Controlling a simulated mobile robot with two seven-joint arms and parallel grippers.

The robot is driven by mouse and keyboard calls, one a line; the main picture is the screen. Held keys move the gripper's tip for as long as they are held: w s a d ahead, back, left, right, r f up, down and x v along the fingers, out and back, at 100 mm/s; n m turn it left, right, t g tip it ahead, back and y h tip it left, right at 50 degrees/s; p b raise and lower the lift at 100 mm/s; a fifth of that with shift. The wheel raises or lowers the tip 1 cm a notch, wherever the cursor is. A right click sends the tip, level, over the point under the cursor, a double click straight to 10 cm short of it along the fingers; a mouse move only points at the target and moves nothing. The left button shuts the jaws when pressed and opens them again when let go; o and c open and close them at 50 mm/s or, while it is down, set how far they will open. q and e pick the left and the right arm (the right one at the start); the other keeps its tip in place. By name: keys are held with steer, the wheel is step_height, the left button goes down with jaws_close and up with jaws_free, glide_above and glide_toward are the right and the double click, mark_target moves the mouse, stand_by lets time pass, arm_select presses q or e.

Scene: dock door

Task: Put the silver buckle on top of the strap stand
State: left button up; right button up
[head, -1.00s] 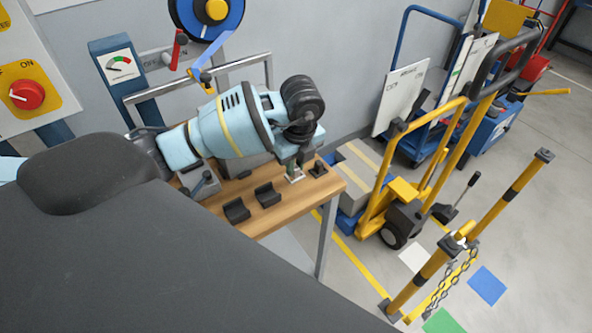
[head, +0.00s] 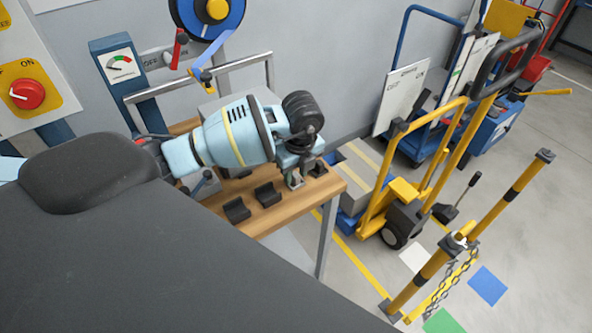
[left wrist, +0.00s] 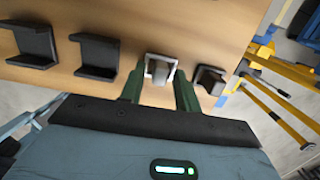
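The silver buckle (left wrist: 149,66) is a small pale frame in the left wrist view, with a dark piece showing inside it. My left gripper (left wrist: 160,80) points down at the wooden bench, with one green finger on each side of the buckle. Whether the fingers press on it I cannot tell. In the head view my left gripper (head: 297,178) is low over the bench's right end and mostly hides the buckle. Dark stands are lined up beside it: two to the left (left wrist: 97,56) (left wrist: 35,46) and one to the right (left wrist: 211,80). Which is the strap stand is unclear. My right gripper is out of view.
The wooden bench (head: 290,216) ends just right of the stands. A metal rail (head: 235,66) runs behind it along the wall. A yellow pallet truck (head: 405,190) and a yellow chained post (head: 510,195) stand on the floor to the right.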

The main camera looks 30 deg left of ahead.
mark_target(299, 186)
arm_select(q)
steer(key=shift+o, duration=0.3)
step_height(299, 186, up, 12)
steer(key=d, duration=0.1)
steer(key=shift+s+d+r+p, duration=0.15)
steer(key=shift+s+d+p, duration=0.1)
steer(key=shift+p, duration=0.2)
